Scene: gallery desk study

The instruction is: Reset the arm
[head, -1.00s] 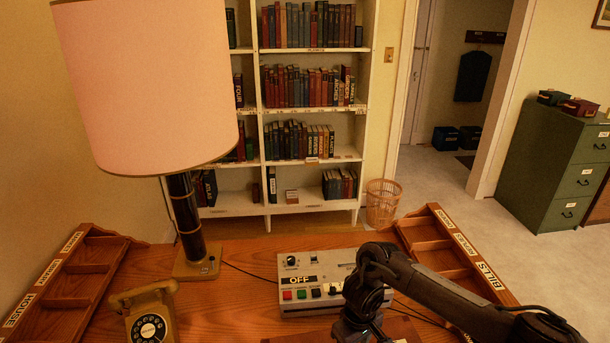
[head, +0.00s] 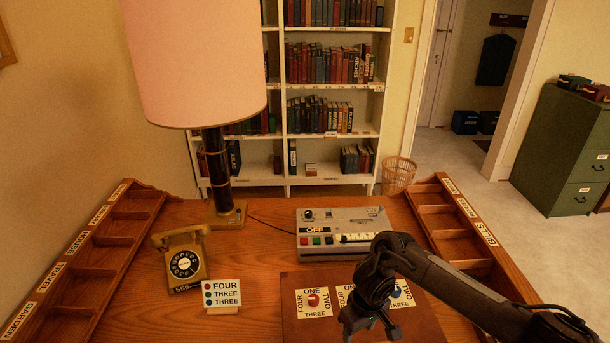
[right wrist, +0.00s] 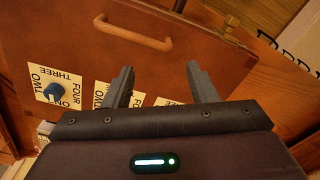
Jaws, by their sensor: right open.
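My right arm comes in from the lower right in the head view. Its gripper (head: 372,330) hangs over the wooden box (head: 292,322) with dial cards at the front of the desk. In the right wrist view the two fingers of the right gripper (right wrist: 158,85) stand wide apart with nothing between them. The box's handle (right wrist: 133,34) and a blue knob (right wrist: 55,91) on its card lie beyond the fingers. In the head view a red knob (head: 313,299) shows left of the gripper, and another card is partly hidden by the arm. My left gripper is not in view.
A grey switch box (head: 345,215) marked OFF stands behind the wooden box. Labelled wooden trays (head: 95,240) (head: 450,225) line both sides. Bare desk lies around the telephone.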

